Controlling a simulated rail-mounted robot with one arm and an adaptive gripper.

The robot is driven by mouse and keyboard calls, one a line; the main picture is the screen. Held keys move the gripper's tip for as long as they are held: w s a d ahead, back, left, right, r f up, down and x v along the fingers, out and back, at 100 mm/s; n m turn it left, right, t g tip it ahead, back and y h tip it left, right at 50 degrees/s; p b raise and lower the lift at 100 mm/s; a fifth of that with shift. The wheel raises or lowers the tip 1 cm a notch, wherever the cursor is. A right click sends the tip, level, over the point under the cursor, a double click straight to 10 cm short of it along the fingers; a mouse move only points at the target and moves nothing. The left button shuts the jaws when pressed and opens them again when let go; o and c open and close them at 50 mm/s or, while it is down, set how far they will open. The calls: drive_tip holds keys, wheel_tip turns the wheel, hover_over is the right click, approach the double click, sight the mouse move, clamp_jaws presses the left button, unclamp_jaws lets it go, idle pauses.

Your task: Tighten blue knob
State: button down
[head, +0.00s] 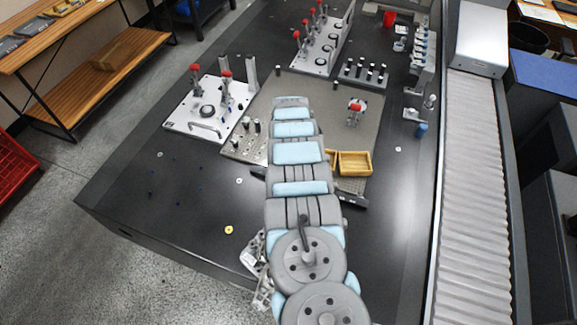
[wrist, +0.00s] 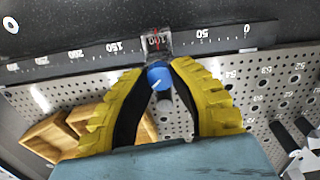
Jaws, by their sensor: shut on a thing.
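The blue knob (wrist: 159,76) sits between the two fingertips of my gripper (wrist: 161,70) in the wrist view, and its round top shows. My gripper has yellow ribbed fingers with black inner pads, shut on the knob from both sides. The knob is beside a clear-windowed slider (wrist: 156,42) marked 100 on a dark ruler (wrist: 85,60). In the head view my arm hides the gripper and this knob; an end of the ruler (head: 352,201) shows right of the arm.
A perforated plate (wrist: 268,88) lies along the ruler. A wooden tray (head: 354,163) stands close by, right of my arm. Clamp fixtures with red handles (head: 195,68) stand at the back left. A dark table area (head: 195,180) left of my arm is mostly clear.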

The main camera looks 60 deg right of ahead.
drive_tip(key=shift+f+m+b, duration=0.2)
drive_tip(key=shift+m+b, duration=0.15)
drive_tip(key=shift+m, duration=0.45)
drive_tip(key=m+b, duration=0.1)
drive_tip(key=m, duration=0.1)
drive_tip(key=shift+m+b, duration=1.45)
drive_tip(key=shift+m, duration=0.75)
drive_tip(key=shift+r, duration=0.1)
drive_tip(key=c, duration=0.8)
unclamp_jaws()
drive_tip(key=shift+s, duration=0.1)
drive_tip(key=shift+c, duration=0.2)
drive_tip(key=shift+r, duration=0.1)
